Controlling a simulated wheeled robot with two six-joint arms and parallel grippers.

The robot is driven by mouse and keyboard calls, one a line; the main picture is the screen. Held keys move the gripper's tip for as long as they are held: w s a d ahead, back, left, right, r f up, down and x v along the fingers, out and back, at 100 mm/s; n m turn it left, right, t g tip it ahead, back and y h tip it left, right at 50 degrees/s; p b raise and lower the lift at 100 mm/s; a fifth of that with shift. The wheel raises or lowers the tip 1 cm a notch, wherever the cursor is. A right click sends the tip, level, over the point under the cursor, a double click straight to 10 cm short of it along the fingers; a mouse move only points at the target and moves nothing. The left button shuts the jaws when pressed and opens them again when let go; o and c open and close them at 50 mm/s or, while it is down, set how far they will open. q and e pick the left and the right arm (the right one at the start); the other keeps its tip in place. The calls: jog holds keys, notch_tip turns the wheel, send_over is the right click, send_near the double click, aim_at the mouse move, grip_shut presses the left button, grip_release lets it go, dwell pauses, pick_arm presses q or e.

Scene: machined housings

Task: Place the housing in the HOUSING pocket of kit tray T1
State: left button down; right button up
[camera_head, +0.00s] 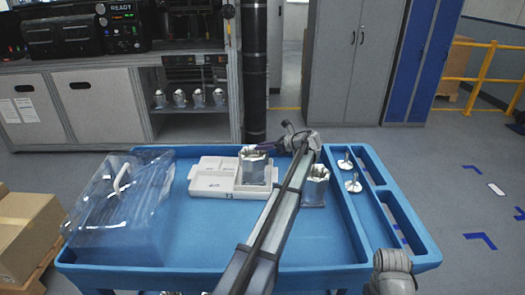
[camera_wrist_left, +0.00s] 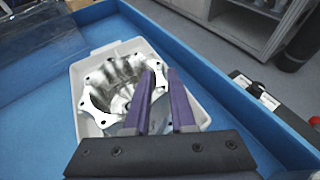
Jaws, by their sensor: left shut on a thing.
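The housing (camera_head: 253,171), a shiny metal part with a scalloped flange, is upright over the right-hand compartment of the white kit tray (camera_head: 207,183). My left gripper (camera_head: 264,148) reaches it from the right and is shut on its upper rim. In the left wrist view the purple fingers (camera_wrist_left: 160,82) pinch the near side wall of the housing (camera_wrist_left: 112,82), with the tray (camera_wrist_left: 77,88) around and below it. I cannot tell whether its base touches the pocket floor; the tray lettering is too small to read surely. My right gripper is not in view.
A second housing (camera_head: 316,187) stands on the blue cart (camera_head: 178,225) right of the tray, beside my left arm. A clear cover (camera_head: 117,215) fills the cart's left side. Two small metal parts (camera_head: 353,183) lie at the right. The cart has raised edges.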

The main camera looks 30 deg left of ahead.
pick_arm(q)
jog(key=c, duration=1.2)
grip_release()
jog(key=o, duration=0.4)
jog(key=shift+o, duration=0.2)
jog(key=shift+d+r, duration=0.15)
jog(key=shift+r, duration=0.05)
jog(key=p+v, duration=0.4)
jog(key=v, duration=0.7)
jog(key=shift+d, duration=0.3)
jog(key=shift+r, duration=0.1)
